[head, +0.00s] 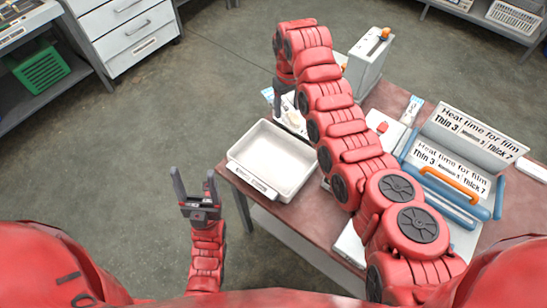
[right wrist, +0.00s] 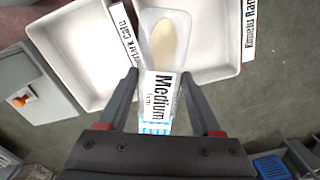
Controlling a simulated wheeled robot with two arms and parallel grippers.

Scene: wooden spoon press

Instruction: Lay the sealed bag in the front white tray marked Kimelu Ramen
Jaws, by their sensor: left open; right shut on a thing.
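The sealed bag (right wrist: 165,50) is clear, with a wooden spoon inside and a "Medium film" label. My right gripper (right wrist: 161,82) is shut on its label end. In the right wrist view the bag overlaps the inner edges of two white trays. The right-hand tray (right wrist: 215,68) carries the Kimelu label (right wrist: 249,30); the left one (right wrist: 70,85) has a partly hidden "Cafe" label. In the head view the front white tray (head: 285,155) is empty, and my right arm hides much of the area behind it. My left gripper (head: 194,190) is open and empty, left of the table.
A blue-edged sealing machine (head: 450,165) with heat-time signs stands on the table's right side. A grey-white box machine (head: 370,58) stands at the back. A green crate (head: 40,68) sits on a shelf at left. Open floor lies left of the table.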

